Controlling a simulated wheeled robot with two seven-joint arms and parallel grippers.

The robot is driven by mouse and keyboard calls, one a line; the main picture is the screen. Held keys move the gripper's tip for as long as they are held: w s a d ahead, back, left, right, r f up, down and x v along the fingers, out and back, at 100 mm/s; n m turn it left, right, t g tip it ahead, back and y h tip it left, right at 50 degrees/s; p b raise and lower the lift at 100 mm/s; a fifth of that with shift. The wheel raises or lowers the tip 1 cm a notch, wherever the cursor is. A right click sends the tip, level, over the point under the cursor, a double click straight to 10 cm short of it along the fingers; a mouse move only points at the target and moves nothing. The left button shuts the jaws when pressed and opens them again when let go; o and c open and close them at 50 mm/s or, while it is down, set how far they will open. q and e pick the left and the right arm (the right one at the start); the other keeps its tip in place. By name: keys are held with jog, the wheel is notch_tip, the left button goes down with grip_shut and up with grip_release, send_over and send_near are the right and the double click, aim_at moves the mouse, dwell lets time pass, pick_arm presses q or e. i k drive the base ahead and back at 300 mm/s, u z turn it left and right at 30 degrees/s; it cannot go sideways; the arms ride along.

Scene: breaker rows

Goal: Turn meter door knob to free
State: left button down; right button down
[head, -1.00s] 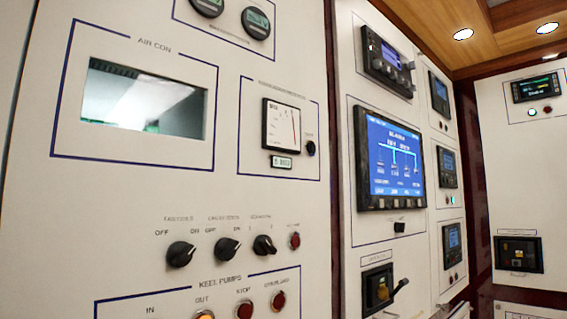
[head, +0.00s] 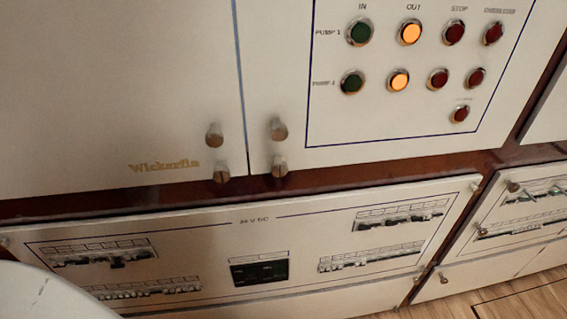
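Two white doors meet at a narrow vertical seam in the head view. The left door (head: 110,80) carries gold lettering near its lower edge, and the right door (head: 272,60) carries the pump buttons. A metal knob (head: 214,135) sits at the left door's lower right corner, with a slotted knob (head: 221,173) below it. A matching knob (head: 279,129) sits at the right door's lower left corner, with another slotted knob (head: 279,170) below it. I cannot tell which one is the meter door knob. Neither gripper is in view.
Below a dark red rail (head: 350,179) is a white 24 V DC panel (head: 190,238) with breaker rows and a dark display (head: 259,272). Another breaker panel (head: 500,240) stands to the right. Wooden floor (head: 525,298) shows at lower right.

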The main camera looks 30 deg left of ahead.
aim_at(279, 168)
jog(key=u, duration=1.45)
jog(key=k, duration=1.05)
jog(key=z, duration=1.3)
jog(key=i, duration=0.5)
jog(key=u, duration=0.1)
